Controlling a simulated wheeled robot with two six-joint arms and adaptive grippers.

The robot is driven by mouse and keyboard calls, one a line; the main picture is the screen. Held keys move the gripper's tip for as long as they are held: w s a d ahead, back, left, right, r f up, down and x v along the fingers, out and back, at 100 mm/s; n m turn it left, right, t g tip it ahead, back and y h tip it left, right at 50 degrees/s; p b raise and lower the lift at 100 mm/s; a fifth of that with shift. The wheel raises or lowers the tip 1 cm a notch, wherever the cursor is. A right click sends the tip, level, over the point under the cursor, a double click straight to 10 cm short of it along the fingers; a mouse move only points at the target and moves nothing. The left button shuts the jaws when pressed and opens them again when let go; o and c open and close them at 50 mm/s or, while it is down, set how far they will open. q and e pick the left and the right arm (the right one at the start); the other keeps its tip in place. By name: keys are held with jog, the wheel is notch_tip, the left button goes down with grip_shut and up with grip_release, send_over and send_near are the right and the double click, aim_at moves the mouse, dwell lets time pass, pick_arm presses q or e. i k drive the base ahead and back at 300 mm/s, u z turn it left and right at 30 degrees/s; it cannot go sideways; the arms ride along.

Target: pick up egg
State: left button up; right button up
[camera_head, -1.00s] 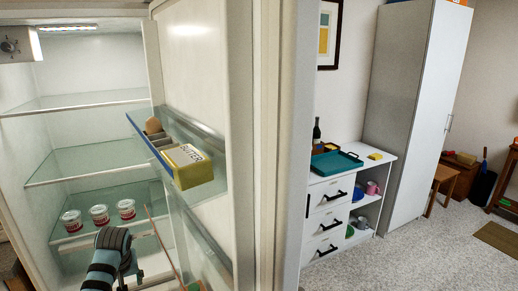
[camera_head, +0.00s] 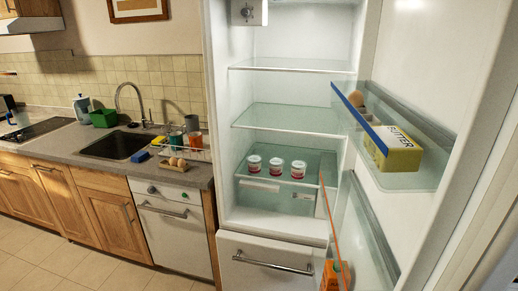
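A brown egg (camera_head: 357,98) sits in the upper shelf of the open fridge door, at its far end beyond the yellow butter box (camera_head: 394,150). More brown eggs (camera_head: 178,163) sit close together at the front edge of the kitchen counter, left of the fridge; they are small, and what holds them is unclear. Neither of my grippers is in view.
The fridge door (camera_head: 440,70) stands open to the right. Three red-and-white jars (camera_head: 276,166) stand on the fridge's lower glass shelf. An orange carton (camera_head: 335,275) is low in the door. The counter (camera_head: 70,140) holds a sink (camera_head: 118,146) and a dish rack; the tiled floor (camera_head: 70,255) is clear.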

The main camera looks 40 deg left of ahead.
aim_at(173, 161)
jog(key=u, duration=2.3)
jog(key=i, duration=0.45)
jog(key=u, duration=1.05)
jog(key=i, duration=2.15)
jog(key=z, duration=1.1)
jog(key=i, duration=0.85)
jog(key=z, duration=0.8)
